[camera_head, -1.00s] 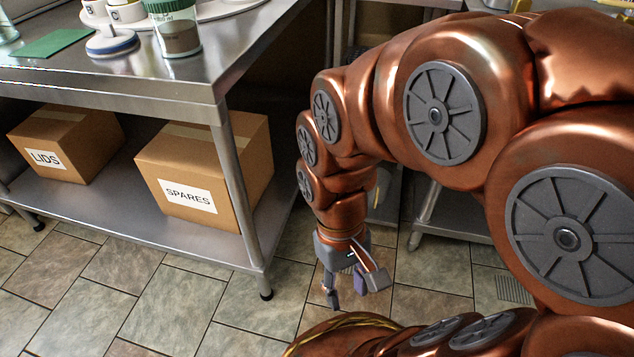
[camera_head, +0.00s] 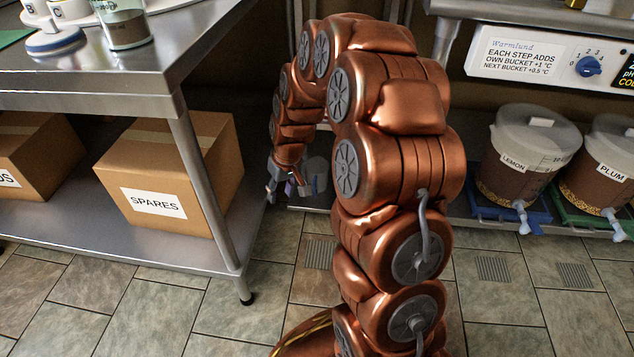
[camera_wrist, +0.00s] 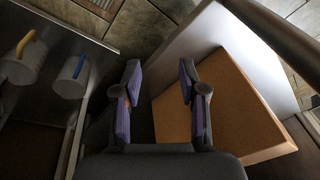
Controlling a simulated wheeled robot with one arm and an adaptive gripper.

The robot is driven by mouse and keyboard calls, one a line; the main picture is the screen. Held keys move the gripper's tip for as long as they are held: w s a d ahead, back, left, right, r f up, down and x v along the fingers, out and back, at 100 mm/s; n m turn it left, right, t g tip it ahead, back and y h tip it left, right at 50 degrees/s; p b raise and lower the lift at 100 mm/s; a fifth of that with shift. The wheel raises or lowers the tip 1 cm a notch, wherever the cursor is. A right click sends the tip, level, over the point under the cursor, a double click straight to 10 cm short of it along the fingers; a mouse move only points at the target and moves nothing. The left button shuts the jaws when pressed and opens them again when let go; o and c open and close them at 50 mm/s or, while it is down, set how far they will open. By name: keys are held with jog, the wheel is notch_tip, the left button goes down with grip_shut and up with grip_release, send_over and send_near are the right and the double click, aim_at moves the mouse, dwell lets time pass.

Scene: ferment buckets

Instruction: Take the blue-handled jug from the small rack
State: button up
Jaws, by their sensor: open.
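The blue-handled jug (camera_wrist: 68,86) shows in the wrist view at the left, a pale jug with a blue handle on a dark low rack (camera_wrist: 48,112). A second pale jug (camera_wrist: 18,70) with a yellow handle is beside it, farther left. My gripper (camera_wrist: 160,88) is open and empty, its two purple-padded fingers apart, to the right of the rack. In the head view my gripper (camera_head: 291,188) hangs low between the steel table and the rear units. A pale rounded shape behind it there is too hidden to identify.
A cardboard SPARES box (camera_head: 160,200) stands on the lower shelf of the steel table (camera_head: 90,100); a box also fills the wrist view's right side (camera_wrist: 225,110). Lemon (camera_head: 522,160) and plum (camera_head: 602,170) buckets stand at the right. Tiled floor (camera_head: 255,325) is clear in front.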

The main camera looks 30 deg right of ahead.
jog(key=w+d+f+m+t+b, duration=0.1)
jog(key=w+d+f+t, duration=0.1)
jog(key=w+d+f, duration=0.65)
jog(key=h+b, duration=0.2)
send_near(314, 195)
jog(key=shift+m+t, duration=0.3)
jog(key=shift+w+d+b+x, duration=0.15)
jog(key=shift+b+x, duration=0.45)
jog(key=shift+x, duration=0.7)
jog(key=shift+w+b+x, duration=0.1)
jog(key=shift+b+x, duration=0.55)
jog(key=shift+x, duration=0.65)
jog(key=shift+w+d+b+x, duration=0.15)
jog(key=shift+b+x, duration=0.45)
jog(key=shift+x, duration=0.75)
jog(key=shift+r, duration=0.25)
jog(key=shift+a, duration=0.1)
grip_shut()
